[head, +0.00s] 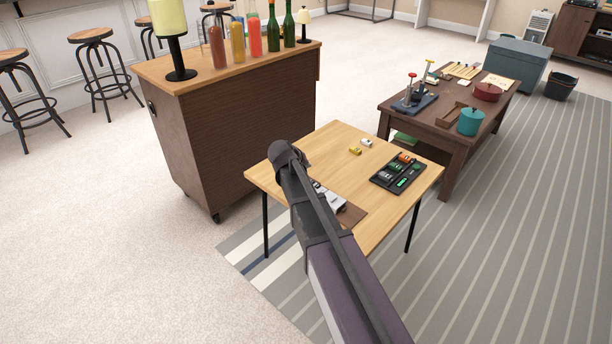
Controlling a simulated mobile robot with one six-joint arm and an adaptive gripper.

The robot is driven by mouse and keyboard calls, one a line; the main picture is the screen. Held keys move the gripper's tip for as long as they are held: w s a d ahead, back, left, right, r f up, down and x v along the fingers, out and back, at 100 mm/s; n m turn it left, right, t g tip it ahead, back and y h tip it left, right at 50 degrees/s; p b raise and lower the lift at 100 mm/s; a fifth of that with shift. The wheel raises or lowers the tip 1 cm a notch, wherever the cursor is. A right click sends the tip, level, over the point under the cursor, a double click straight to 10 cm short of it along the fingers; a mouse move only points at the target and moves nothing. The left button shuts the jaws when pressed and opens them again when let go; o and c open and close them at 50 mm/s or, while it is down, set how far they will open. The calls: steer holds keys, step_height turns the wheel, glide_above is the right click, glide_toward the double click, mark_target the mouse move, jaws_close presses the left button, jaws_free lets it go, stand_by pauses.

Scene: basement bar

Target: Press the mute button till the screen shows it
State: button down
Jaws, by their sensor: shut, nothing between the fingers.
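No mute button can be made out at this size. A black panel or tray (376,181) lies on the right of the small wooden table (340,138), with orange, grey and green parts on it. A small bright green patch (402,183) shows near its front; I cannot tell whether it is a screen. A grey-white device (328,198) at the table's front is partly hidden by my arm. My arm reaches up from the bottom over the table's left part. My gripper's fingers are not visible, hidden behind the arm.
A small yellow block (355,151) and a white block (366,142) lie at the table's back. A brown board (351,214) lies at its front. A wooden bar cabinet (235,135) with bottles stands behind left; a dark low table (447,134) stands right.

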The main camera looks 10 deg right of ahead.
steer(key=shift+r+p, duration=0.7)
steer(key=shift+r, duration=0.3)
steer(key=shift+s+f, duration=0.1)
steer(key=s+f+g+y, duration=0.1)
steer(key=s, duration=0.4)
steer(key=s+d+f+g, duration=0.1)
steer(key=s, duration=0.4)
steer(key=s+d+f+g+y, duration=0.1)
steer(key=s+f, duration=0.1)
steer(key=s, duration=0.3)
steer(key=shift+m+g+y, duration=0.3)
steer(key=shift+m+g, duration=0.1)
steer(key=s+a+g+y, duration=0.2)
steer(key=s+g+y, duration=0.15)
steer(key=s, duration=1.05)
step_height(320, 180, up, 28)
steer(key=p, duration=3)
steer(key=shift+w+r, duration=0.25)
steer(key=shift+d+t, duration=0.15)
steer(key=shift+t, duration=0.1)
